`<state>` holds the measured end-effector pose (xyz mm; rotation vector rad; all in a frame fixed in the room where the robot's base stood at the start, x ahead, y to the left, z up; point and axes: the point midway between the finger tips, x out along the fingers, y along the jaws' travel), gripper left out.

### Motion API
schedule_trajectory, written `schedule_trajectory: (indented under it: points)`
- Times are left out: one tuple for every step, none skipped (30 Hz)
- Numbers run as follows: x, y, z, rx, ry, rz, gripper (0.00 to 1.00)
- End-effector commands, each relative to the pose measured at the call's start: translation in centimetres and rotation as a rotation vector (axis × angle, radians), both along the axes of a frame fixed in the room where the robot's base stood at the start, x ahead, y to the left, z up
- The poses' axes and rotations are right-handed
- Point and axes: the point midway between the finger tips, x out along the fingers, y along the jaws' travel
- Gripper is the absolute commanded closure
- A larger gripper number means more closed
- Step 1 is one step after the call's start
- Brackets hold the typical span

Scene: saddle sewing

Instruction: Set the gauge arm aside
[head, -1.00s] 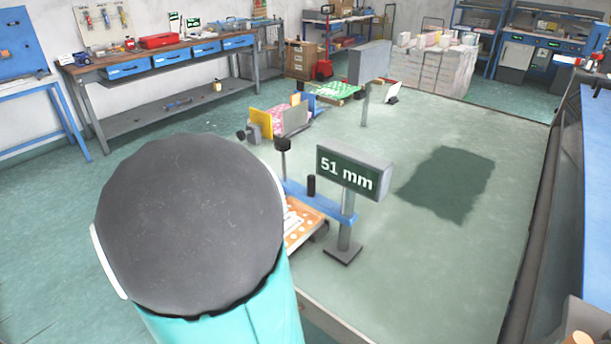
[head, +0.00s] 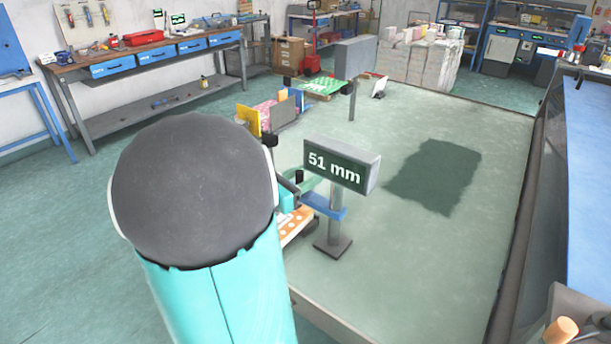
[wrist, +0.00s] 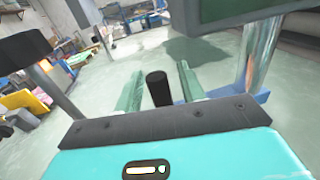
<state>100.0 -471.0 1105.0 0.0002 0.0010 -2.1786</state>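The gauge arm is a blue bar (head: 326,205) with an upright black peg (head: 299,177), beside the post under the "51 mm" display (head: 335,165). In the wrist view the black peg (wrist: 157,88) stands between the two pale green fingers of my gripper (wrist: 160,72). The fingers are apart, with a visible gap on each side of the peg. Part of the blue bar (wrist: 262,96) shows at right. In the head view my arm hides most of my gripper and the bar's left end. An orange dotted piece (head: 292,225) lies below the bar.
The display's metal post (wrist: 247,60) stands close right of my gripper. A dark post (wrist: 55,88) stands at left. Yellow and pink panels (head: 262,115) and a second grey display (head: 352,58) are farther back. Open floor (head: 430,240) lies to the right.

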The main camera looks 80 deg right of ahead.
Motion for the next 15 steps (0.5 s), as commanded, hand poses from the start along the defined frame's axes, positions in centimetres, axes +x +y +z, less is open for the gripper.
schedule_trajectory:
  points:
    - [-0.17, -0.2, 0.0, 0.0, 0.0, -0.001, 0.6]
    - [-0.21, -0.27, 0.0, 0.0, 0.0, 0.0, 0.6]
    - [-0.24, -0.32, 0.01, 0.0, 0.0, 0.0, 0.6]
    - [-0.24, -0.33, 0.01, -0.001, 0.001, 0.001, 0.6]
    - [-0.24, -0.34, 0.01, -0.001, 0.001, 0.001, 0.6]
    - [-0.23, -0.34, 0.01, -0.001, 0.001, 0.001, 0.6]
    - [-0.23, -0.33, 0.01, -0.001, 0.001, 0.001, 0.6]
    - [-0.22, -0.32, 0.01, -0.001, 0.001, 0.001, 0.6]
    - [-0.22, -0.31, 0.0, 0.0, 0.0, 0.001, 0.6]
    - [-0.22, -0.31, 0.0, 0.0, 0.0, 0.001, 0.64]
    - [-0.22, -0.31, 0.0, 0.0, 0.0, 0.001, 0.7]
    - [-0.21, -0.3, 0.0, 0.0, 0.0, 0.001, 0.78]
    - [-0.21, -0.3, 0.0, 0.0, 0.0, 0.001, 0.84]
    - [-0.21, -0.3, 0.0, 0.0, 0.0, 0.001, 0.9]
    - [-0.21, -0.3, 0.0, 0.0, 0.0, 0.001, 0.98]
